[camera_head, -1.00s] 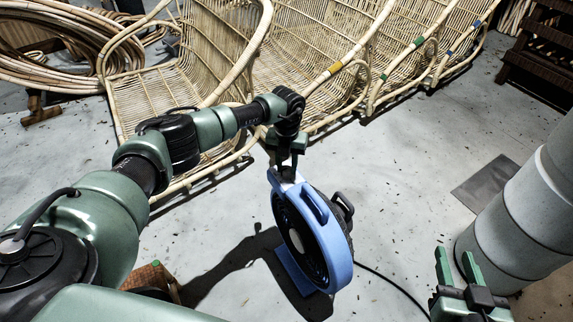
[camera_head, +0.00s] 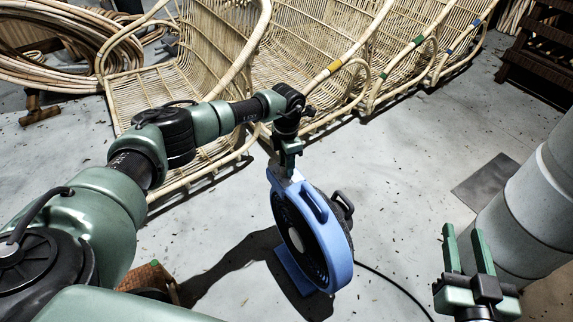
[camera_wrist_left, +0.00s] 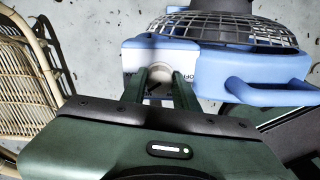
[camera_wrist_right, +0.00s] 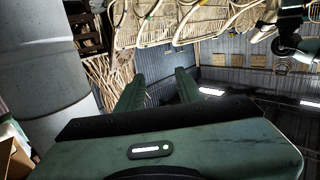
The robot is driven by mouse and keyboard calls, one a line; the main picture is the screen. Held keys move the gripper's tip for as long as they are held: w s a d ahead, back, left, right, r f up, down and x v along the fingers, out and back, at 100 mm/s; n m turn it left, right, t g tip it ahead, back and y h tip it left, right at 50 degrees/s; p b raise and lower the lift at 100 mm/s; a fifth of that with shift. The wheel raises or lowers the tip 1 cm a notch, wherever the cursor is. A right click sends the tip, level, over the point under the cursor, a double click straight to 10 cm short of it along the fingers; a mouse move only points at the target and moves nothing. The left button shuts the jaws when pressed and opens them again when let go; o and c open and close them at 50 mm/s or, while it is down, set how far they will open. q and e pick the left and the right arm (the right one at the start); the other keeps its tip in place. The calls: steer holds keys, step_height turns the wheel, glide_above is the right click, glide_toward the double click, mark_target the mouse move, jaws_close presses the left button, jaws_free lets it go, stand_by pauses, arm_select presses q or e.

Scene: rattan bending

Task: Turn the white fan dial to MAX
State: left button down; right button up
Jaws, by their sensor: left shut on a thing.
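The blue fan (camera_head: 340,254) stands on the floor in front of my left arm, with a black grille side and a blue handle. The left wrist view shows its blue housing (camera_wrist_left: 270,70), wire guard and a white control panel (camera_wrist_left: 135,55) with partly readable "OFF" lettering. My left gripper (camera_head: 285,168) is at the top of the fan. It is shut on the white dial (camera_wrist_left: 157,74), which shows between its fingertips and is partly hidden by them. The dial's pointer setting cannot be read. My right gripper (camera_head: 467,245) is open and empty, away from the fan.
Rattan chair frames (camera_head: 225,50) stand in a row behind the fan. Coiled rattan (camera_head: 60,50) lies at the back left. A grey column (camera_head: 520,215) stands close to my right gripper. A black cable runs along the floor. The floor right of the fan is mostly clear.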

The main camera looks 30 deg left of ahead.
arm_select(q)
steer(key=m, duration=0.3)
steer(key=shift+m+b, duration=0.65)
steer(key=shift+m, duration=1.65)
arm_select(e)
step_height(320, 180, up, 6)
steer(key=t+y, duration=0.1)
steer(key=t, duration=0.2)
steer(key=shift+s+a+r+t, duration=0.15)
steer(key=shift+a+r+t, duration=0.1)
steer(key=shift+a+t, duration=0.15)
arm_select(q)
steer(key=c, duration=1.1)
jaws_free()
steer(key=shift+o, duration=0.2)
